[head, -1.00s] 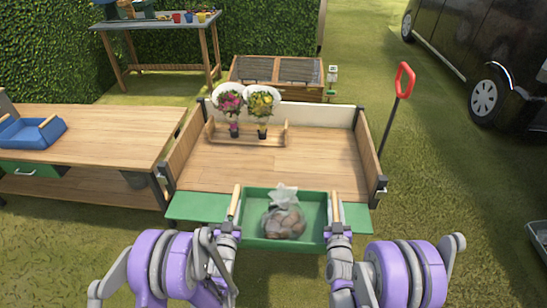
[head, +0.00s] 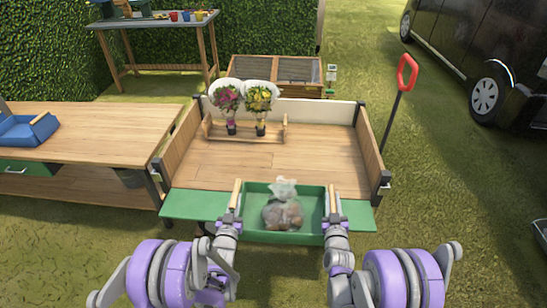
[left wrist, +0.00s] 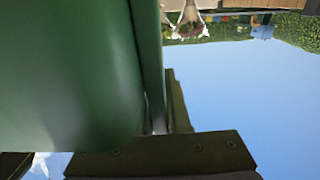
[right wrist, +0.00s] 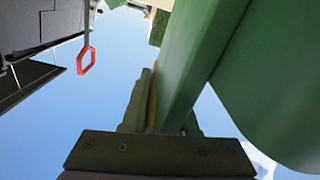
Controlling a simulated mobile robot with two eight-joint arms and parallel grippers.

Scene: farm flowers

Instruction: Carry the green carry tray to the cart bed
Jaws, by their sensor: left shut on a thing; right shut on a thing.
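The green carry tray (head: 256,188) is held between my two grippers at the near edge of the cart bed (head: 235,174). A clear bag of brown lumps (head: 283,213) sits in it. My left gripper (head: 234,208) is shut on the tray's left end, by a wooden handle. My right gripper (head: 333,210) is shut on its right end. The tray wall fills much of the left wrist view (left wrist: 70,70) and the right wrist view (right wrist: 280,80). The tray overlaps the cart's green front flap (head: 192,205); I cannot tell whether they touch.
Two wrapped flower bunches (head: 228,100) (head: 259,101) stand in a wooden rack (head: 212,133) at the back left of the bed. The bed's middle and right are clear. A wooden table (head: 90,130) with a blue tray (head: 28,132) stands left. A red-handled pull bar (head: 406,72) rises at right.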

